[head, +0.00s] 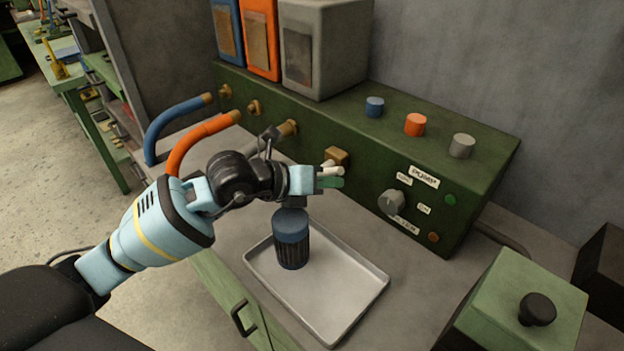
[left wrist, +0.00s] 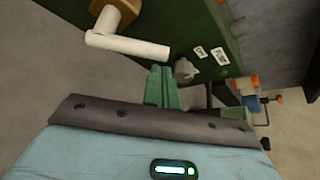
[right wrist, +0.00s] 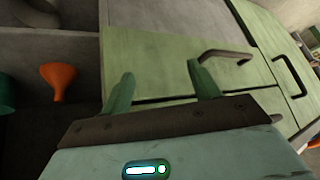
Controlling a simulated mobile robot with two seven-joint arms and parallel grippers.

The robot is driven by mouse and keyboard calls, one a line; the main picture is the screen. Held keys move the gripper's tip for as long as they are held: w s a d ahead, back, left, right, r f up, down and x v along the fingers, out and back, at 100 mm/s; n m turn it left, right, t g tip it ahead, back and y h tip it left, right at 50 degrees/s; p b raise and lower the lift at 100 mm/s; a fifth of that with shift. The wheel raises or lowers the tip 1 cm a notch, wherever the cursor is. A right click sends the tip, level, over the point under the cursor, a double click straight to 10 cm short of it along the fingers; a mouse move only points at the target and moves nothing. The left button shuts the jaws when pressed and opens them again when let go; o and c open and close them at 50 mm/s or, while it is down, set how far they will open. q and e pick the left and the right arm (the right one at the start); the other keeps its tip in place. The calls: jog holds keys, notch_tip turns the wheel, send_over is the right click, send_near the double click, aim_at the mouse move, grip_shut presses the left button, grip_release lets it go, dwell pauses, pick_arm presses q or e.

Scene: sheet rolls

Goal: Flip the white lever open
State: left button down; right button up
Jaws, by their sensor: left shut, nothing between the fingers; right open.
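The white lever (head: 330,169) sticks out from a brass fitting (head: 337,156) on the front of the green pump box. In the left wrist view the lever (left wrist: 130,46) lies across the picture, above and left of the fingers. My left gripper (head: 331,183) is shut and empty, its green fingertips close to the lever's end. The left wrist view shows its fingers (left wrist: 161,84) together, with a visible gap to the lever. My right gripper (right wrist: 162,84) is open and empty in front of green cabinet doors. It does not show in the head view.
A blue-topped jar (head: 291,240) stands on a metal tray (head: 352,312) below the left gripper. A grey knob (head: 391,203) is on the box front, right of the lever. Blue and orange hoses (head: 195,142) lie left. A green box with a black knob (head: 520,312) stands front right.

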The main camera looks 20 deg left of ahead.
pick_arm(q)
jog(key=shift+w+d+f, duration=0.2)
jog(key=shift+w+d, duration=0.1)
jog(key=shift+w, duration=0.05)
pick_arm(e)
jog(key=shift+r, duration=0.1)
pick_arm(q)
jog(key=shift+a+r+h, duration=0.1)
jog(key=shift+r+h, duration=0.1)
jog(key=shift+h, duration=0.1)
pick_arm(e)
jog(key=shift+w+r, duration=0.1)
